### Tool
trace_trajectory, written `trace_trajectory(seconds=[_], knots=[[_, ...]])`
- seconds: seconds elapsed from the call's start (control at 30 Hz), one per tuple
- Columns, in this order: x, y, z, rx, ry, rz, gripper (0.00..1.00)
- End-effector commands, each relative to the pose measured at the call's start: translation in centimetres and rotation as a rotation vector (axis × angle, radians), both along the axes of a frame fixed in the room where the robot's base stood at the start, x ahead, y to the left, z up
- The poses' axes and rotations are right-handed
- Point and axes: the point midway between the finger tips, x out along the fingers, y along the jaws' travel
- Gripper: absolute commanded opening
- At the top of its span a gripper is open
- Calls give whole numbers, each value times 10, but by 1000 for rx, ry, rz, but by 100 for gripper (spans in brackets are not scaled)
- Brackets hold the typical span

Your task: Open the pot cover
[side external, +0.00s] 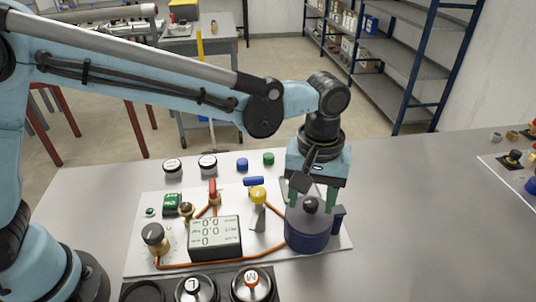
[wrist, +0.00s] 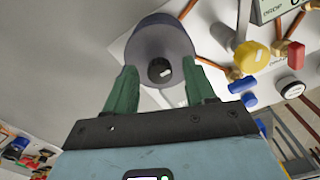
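The pot (side external: 308,238) is a dark blue cylinder with a side handle, standing at the right end of the white panel. Its cover (side external: 297,216) is on top, with a round black knob (side external: 311,205) in the middle. My gripper (side external: 311,197) points down over the pot, its green fingers apart on either side of the knob. In the wrist view the knob (wrist: 160,70) lies between the two open fingertips (wrist: 162,78), with visible gaps on both sides. Whether the fingertips touch the cover cannot be told.
Left of the pot stand a yellow-topped valve (side external: 258,194), a display box (side external: 215,238), a red-handled valve (side external: 213,190) and orange pipes. Round gauges (side external: 208,163) and blue and green caps lie behind.

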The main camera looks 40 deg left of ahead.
Motion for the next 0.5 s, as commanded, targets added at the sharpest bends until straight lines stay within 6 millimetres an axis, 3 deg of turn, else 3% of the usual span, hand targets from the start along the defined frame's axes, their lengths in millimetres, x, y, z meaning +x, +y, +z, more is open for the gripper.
trace_trajectory(seconds=[0.03,0.33,0.5], knots=[[0,0,0,0,0,0,49],[0,0,0,0,0,0,3],[0,0,0,0,0,0,0]])
